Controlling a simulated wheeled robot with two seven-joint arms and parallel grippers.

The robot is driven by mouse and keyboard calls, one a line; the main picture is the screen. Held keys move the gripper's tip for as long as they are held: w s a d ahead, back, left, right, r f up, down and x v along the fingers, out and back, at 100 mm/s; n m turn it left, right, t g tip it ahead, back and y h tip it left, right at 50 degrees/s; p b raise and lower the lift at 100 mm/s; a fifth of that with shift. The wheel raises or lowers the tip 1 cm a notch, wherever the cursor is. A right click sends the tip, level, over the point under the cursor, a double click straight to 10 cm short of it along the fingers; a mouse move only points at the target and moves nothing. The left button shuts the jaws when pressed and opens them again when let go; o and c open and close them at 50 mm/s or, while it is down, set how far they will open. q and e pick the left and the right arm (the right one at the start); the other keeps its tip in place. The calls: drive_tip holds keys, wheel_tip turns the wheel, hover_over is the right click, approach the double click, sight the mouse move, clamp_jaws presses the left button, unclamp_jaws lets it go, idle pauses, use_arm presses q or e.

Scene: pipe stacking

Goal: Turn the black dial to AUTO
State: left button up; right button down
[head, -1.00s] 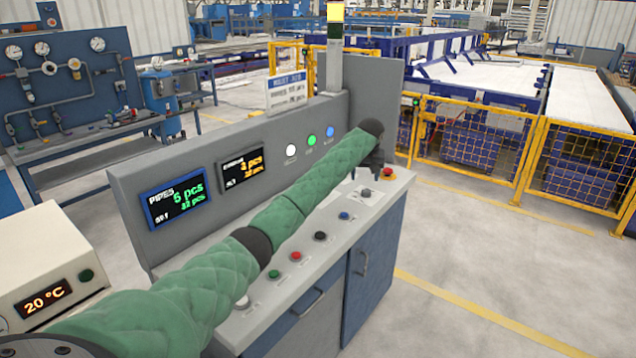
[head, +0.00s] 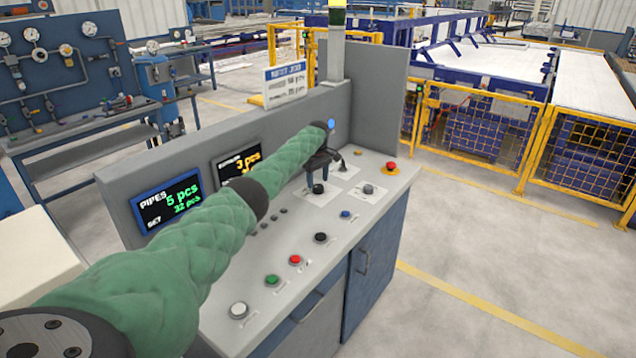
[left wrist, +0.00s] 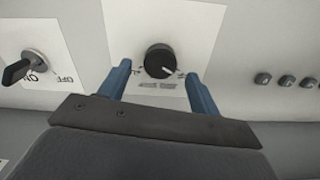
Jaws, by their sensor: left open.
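The black dial (head: 318,188) sits on a white label plate on the sloped console top. In the left wrist view the black dial (left wrist: 158,57) is round, with a white pointer mark toward the lower right of the picture. The small lettering beside it is too small to read. My left gripper (head: 318,174) is open above the dial. In the left wrist view the blue fingers of my left gripper (left wrist: 158,71) stand on either side of the dial, with a gap on each side. My right gripper is not in view.
A grey knob (head: 368,189), blue button (head: 346,214) and red button (head: 391,166) stand nearby. The console's upright panel (head: 375,105) rises behind.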

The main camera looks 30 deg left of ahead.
sight(318, 189)
use_arm(q)
drive_tip(key=shift+f, duration=1.4)
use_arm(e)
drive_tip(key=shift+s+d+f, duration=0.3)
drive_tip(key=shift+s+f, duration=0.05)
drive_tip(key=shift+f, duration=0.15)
use_arm(q)
drive_tip(key=shift+d, duration=0.1)
drive_tip(key=c, duration=1)
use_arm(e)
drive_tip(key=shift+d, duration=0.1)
